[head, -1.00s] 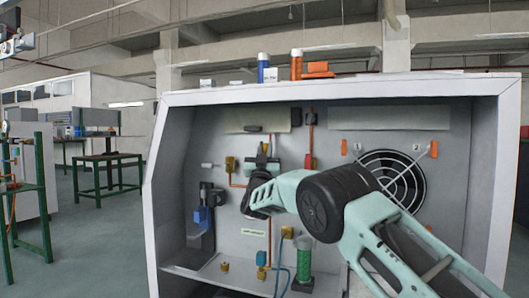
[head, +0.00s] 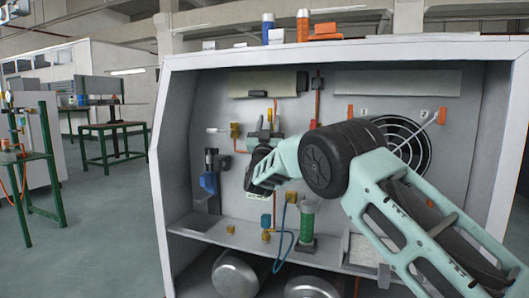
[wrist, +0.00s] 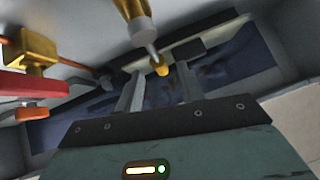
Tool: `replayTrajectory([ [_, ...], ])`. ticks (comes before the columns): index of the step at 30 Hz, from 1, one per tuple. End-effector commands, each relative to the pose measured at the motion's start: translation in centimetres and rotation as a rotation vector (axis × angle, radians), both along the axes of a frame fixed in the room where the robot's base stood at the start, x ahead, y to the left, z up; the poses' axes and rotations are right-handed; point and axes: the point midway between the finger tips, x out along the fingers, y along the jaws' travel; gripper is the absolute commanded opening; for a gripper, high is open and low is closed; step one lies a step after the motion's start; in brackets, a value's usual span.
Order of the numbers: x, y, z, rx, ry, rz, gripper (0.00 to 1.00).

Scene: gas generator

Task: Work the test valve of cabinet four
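The open-fronted cabinet (head: 160,120) fills the middle of the head view, with valves and pipes on its back panel. My gripper (head: 264,152) is in front of the left-centre of that panel; its fingertips are hard to make out there. In the wrist view my gripper (wrist: 158,78) is open, its two fingers apart. A brass fitting (wrist: 133,10) with a grey stem and yellow tip (wrist: 160,69) shows at or between the fingertips; I cannot tell whether they touch. No readable label marks which part is the test valve.
A red part (wrist: 35,84) with a brass valve (wrist: 38,47) is left of the fingers. A blue valve (head: 208,182), a green cylinder (head: 307,220) and a fan (head: 402,142) are in the cabinet. Green-legged benches (head: 110,140) and open floor lie left.

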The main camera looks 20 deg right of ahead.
Motion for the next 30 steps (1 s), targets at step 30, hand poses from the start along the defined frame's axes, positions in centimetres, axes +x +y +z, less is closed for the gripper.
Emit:
replayTrajectory([
  [30,-8.7,4.2,-9.7,0.001,0.000,0.001,0.38],
])
